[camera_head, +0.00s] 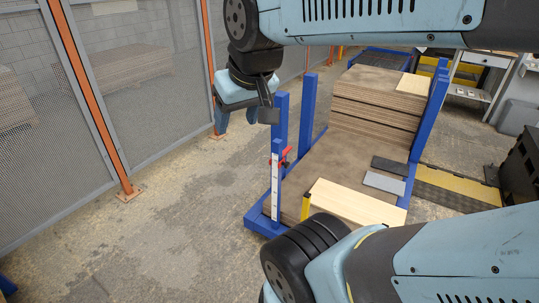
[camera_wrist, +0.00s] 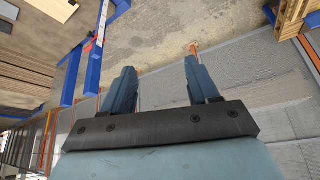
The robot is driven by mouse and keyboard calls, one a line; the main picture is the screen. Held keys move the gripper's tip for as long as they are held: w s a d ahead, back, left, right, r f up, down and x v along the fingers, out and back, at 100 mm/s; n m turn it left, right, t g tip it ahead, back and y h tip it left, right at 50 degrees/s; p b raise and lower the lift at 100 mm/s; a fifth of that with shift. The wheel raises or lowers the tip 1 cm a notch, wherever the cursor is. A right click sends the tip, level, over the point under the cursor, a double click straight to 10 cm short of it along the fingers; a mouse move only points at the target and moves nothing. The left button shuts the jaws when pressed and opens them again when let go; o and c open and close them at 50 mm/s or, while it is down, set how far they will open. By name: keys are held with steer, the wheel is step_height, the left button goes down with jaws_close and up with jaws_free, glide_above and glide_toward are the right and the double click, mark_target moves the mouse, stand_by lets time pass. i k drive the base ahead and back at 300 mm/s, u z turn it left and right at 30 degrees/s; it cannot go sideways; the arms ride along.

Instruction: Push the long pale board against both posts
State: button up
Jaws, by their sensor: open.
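The long pale board (camera_head: 352,204) lies across the near end of the brown deck, with a yellow end piece (camera_head: 305,207) at its left. My arm hides part of its near side. Blue posts stand left of it: a near one with a white scale (camera_head: 275,185), a taller one (camera_head: 281,115) and another behind (camera_head: 307,110). The board appears apart from the tall posts. My gripper (camera_head: 237,117) is open and empty, fingers down, left of the posts and away from the board. In the wrist view its fingers (camera_wrist: 158,68) are spread with nothing between them.
A stack of brown boards (camera_head: 375,105) with a small pale piece (camera_head: 412,84) on top stands at the back. Two flat plates, dark (camera_head: 390,165) and grey (camera_head: 384,183), lie on the deck. A red clamp (camera_head: 286,157) sits by the posts. Mesh fence (camera_head: 130,80) bounds the left; floor before it is clear.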

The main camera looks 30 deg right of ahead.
mark_target(358, 208)
steer(key=u, duration=0.85)
steer(key=i, duration=0.1)
steer(key=z, duration=2.85)
steer(key=i, duration=0.55)
steer(key=u, duration=0.2)
steer(key=k, duration=0.55)
steer(key=z, duration=0.05)
